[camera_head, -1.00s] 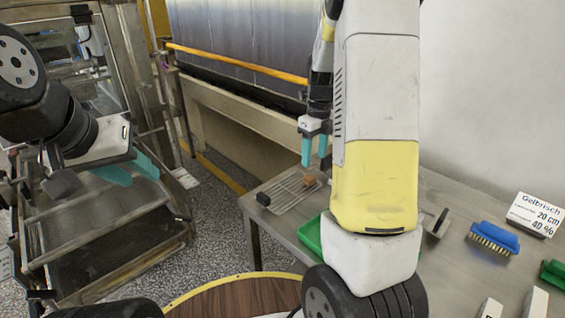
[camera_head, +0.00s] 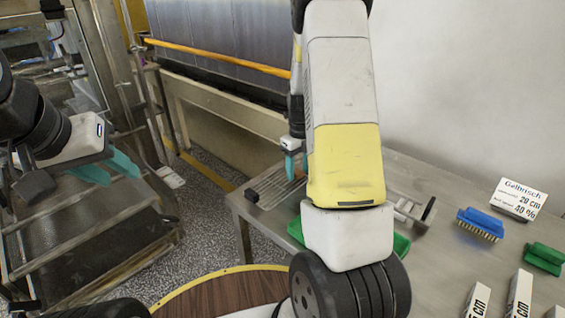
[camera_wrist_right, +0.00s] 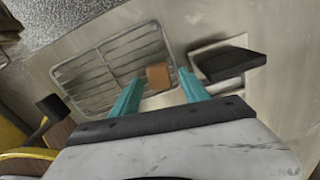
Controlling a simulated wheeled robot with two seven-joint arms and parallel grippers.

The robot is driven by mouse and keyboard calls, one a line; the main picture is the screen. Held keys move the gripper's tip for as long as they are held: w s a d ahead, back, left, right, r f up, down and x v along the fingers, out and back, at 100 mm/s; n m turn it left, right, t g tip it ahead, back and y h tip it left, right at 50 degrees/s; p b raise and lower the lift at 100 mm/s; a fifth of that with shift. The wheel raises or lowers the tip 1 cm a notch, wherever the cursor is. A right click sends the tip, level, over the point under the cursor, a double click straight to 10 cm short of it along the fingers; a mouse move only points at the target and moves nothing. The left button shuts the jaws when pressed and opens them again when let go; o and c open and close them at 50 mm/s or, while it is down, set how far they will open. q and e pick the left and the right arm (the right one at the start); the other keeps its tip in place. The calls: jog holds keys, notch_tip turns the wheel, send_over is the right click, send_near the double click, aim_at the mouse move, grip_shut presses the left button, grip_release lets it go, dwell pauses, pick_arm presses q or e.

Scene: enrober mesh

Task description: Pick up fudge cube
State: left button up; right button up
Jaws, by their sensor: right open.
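The fudge cube (camera_wrist_right: 158,76) is a small brown block on a wire rack (camera_wrist_right: 95,80), near the rack's right end in the right wrist view. My right gripper (camera_wrist_right: 160,78) is open, with one teal finger to each side of the cube in that view. I cannot tell whether the fingers touch it. In the head view the right gripper (camera_head: 296,163) points down over the rack (camera_head: 268,186), and my right arm hides much of that area. My left gripper (camera_head: 107,168) is open and empty at the far left, away from the table.
The metal table (camera_head: 450,262) holds a green tray (camera_head: 400,244) partly behind my arm, a blue brush (camera_head: 480,224), a green brush (camera_head: 543,258), a sign (camera_head: 518,198) and several white blocks. A dark block (camera_wrist_right: 225,65) stands close right of the gripper in the wrist view.

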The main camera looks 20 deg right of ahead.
jog(key=c, duration=1.1)
jog(key=shift+r, duration=0.15)
